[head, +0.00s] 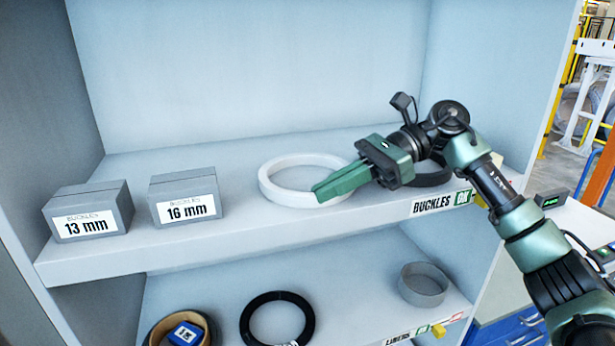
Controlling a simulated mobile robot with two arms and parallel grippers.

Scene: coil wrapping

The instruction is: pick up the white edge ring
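The white edge ring (272,186) lies flat on the upper shelf, in the middle of the head view. My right gripper (320,190) reaches in from the right, with its green fingers over the ring's right front part. The fingers hide that part of the rim. They look close together from this side, and I cannot tell whether they are open, shut or touching the ring. My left gripper is not in view.
Grey boxes marked 13 mm (88,224) and 16 mm (186,212) stand left on the upper shelf (240,232). A black ring (432,178) lies behind my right gripper. The lower shelf holds another black ring (247,322), a grey ring (423,290) and a brown ring with a blue box (186,334).

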